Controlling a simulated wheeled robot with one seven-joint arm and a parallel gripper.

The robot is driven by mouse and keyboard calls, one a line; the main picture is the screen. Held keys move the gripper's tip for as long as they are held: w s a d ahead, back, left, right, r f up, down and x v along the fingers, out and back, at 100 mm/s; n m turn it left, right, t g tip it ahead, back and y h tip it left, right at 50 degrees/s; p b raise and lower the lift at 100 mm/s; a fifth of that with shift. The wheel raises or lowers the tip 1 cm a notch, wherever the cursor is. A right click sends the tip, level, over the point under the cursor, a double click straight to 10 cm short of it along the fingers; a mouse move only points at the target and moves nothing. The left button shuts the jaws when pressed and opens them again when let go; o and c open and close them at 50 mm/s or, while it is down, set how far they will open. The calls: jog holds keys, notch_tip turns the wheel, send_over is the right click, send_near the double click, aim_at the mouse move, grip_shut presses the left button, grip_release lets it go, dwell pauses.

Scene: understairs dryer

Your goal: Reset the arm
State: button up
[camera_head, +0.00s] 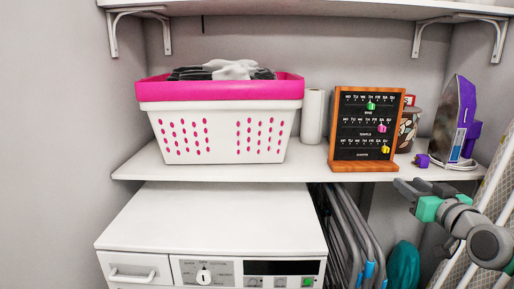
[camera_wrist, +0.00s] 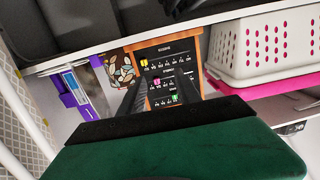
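My gripper (camera_head: 408,187) is at the right of the head view, in front of the shelf edge and below the purple iron. Its two dark fingers also show in the wrist view (camera_wrist: 160,76), apart with nothing between them, so it is open and empty. In the wrist view they overlap the wood-framed black calendar board (camera_head: 368,128), which stands on the shelf beyond; I see no contact. The wrist view is turned over, with the shelf things upside down. My arm comes in from the right edge of the head view.
The white shelf (camera_head: 225,172) holds a white-and-pink laundry basket (camera_head: 222,130), a white roll (camera_head: 312,116), a patterned pot (camera_head: 408,130) and a purple iron (camera_head: 457,120). Below are a dryer (camera_head: 210,225) and folded racks (camera_head: 345,240). An ironing board (camera_head: 495,205) leans close behind my arm.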

jog(key=s+a+f+g+y+p, duration=0.15)
jog(key=a+g+p, duration=0.55)
jog(key=a+p, duration=0.7)
jog(key=s+a+f+g+p, duration=0.1)
jog(key=s+a+g+p, duration=0.2)
jog(key=s, duration=0.5)
jog(key=s+a+g+h+p, duration=0.1)
jog(key=s+a+g+p, duration=0.3)
jog(key=s+a, duration=0.4)
jog(key=shift+s+a+f+p, duration=0.35)
jog(key=shift+s+p, duration=0.2)
jog(key=shift+p, duration=0.35)
jog(key=shift+h, duration=0.25)
